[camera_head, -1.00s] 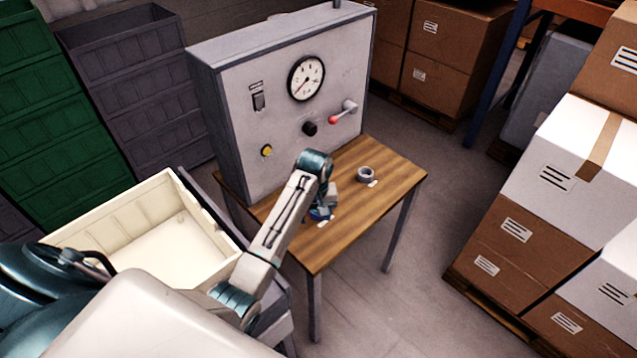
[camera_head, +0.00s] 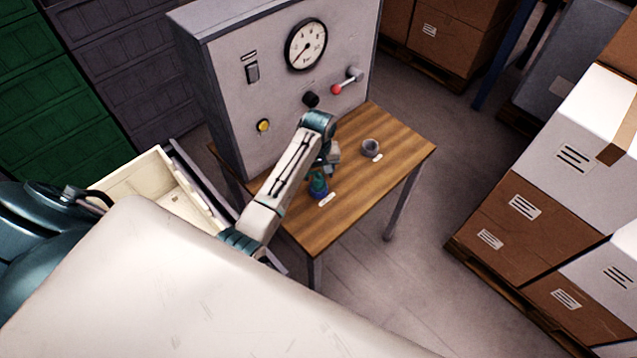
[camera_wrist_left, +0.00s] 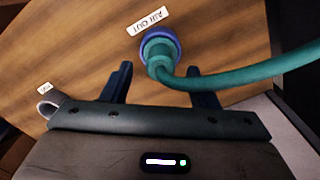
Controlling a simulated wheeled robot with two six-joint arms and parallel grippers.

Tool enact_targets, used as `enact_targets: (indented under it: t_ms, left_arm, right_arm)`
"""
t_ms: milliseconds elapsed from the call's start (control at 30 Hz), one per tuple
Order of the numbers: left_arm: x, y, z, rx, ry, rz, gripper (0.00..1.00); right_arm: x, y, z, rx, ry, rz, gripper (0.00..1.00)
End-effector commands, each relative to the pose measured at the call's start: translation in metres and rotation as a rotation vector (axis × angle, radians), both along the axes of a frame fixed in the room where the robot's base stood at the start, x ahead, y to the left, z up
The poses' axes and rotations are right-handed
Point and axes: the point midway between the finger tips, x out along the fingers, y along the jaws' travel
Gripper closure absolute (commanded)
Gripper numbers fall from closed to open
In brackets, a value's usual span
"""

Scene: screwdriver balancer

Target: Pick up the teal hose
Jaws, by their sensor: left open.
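The teal hose (camera_wrist_left: 245,76) shows in the left wrist view. Its near end sits on a round blue-violet fitting (camera_wrist_left: 174,36) on the wooden table, by an "AIR OUT" label (camera_wrist_left: 148,20). From there the hose bends and runs off to the right edge, passing by the right finger. In the head view only a small teal piece (camera_head: 319,182) shows below my arm. My left gripper (camera_wrist_left: 159,82) is open, its two dark fingers on either side of the hose end, pointing at the table. I cannot tell whether they touch the hose. My right gripper is not in view.
A grey ring-shaped port (camera_head: 370,147) with a small label stands on the table (camera_head: 400,150) to the right. A grey panel with a gauge (camera_head: 305,44) and a red-knobbed lever stands behind. A cream bin (camera_head: 150,172) is at left; stacked boxes (camera_head: 540,215) are at right.

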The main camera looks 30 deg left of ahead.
Motion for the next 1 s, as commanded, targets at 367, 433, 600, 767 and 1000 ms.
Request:
enact_targets:
  t_ms: [367,433,600,767,1000]
  left_arm:
    - [0.001,0.0,-0.028,0.0,0.0,0.0,0.46]
    - [0.001,0.001,-0.028,0.0,0.0,0.0,0.46]
    - [0.001,0.001,-0.028,0.0,0.0,0.0,0.73]
    - [0.001,0.001,-0.028,0.0,0.0,0.0,0.96]
    - [0.001,0.001,-0.027,0.001,-0.001,0.0,0.96]
  right_arm:
    - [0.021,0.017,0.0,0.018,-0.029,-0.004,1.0]
    - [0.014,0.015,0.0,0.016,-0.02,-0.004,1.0]
    - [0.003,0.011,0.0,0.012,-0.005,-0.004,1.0]
    - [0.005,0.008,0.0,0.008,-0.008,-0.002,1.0]
    - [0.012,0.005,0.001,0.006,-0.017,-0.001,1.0]
